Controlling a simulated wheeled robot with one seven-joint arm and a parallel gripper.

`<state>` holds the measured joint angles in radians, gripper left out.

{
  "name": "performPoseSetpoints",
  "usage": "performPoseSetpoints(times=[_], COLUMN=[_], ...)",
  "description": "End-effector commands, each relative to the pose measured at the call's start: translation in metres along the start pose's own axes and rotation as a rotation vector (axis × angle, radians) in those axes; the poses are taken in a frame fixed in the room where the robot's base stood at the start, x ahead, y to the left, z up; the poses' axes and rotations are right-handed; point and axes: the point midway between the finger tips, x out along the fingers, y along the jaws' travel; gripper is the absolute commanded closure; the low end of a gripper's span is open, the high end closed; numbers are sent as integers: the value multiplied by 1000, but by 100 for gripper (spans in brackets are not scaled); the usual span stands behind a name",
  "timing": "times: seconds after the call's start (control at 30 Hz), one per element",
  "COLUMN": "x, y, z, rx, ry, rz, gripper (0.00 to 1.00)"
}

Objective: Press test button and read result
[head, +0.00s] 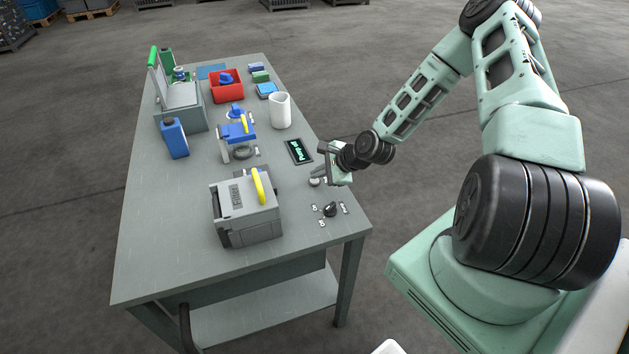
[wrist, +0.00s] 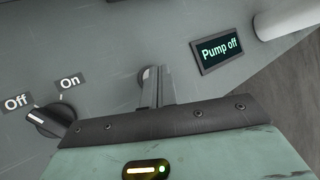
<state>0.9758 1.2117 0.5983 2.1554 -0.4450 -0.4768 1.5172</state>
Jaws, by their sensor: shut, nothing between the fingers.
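My gripper (head: 317,176) is shut and empty, low over the right side of the grey bench. In the wrist view its closed fingers (wrist: 158,88) partly cover a round light-grey button (wrist: 144,76). This button (head: 314,182) also shows in the head view, right at the fingertips. I cannot tell whether they touch it. A small dark display (wrist: 221,49) reads "Pump off" in pale green letters; it lies flat on the bench in the head view (head: 299,151). A black rotary knob (wrist: 52,121) has its white mark turned toward the "Off" label (wrist: 17,102), away from "On" (wrist: 69,82).
The knob (head: 330,209) sits near the bench's front right corner. A grey box with a yellow handle (head: 245,209) stands left of it. A white cylinder (head: 280,111), a blue clamp-like device (head: 237,133) and a red bin (head: 227,87) stand farther back.

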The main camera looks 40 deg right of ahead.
Motion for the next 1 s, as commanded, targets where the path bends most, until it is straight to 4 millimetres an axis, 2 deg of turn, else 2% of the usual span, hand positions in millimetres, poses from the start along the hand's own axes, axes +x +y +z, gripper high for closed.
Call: performPoseSetpoints(times=[1.0], x=[5], y=[4], z=[-4], rx=[0], ry=[0], rz=[0], gripper=[100])
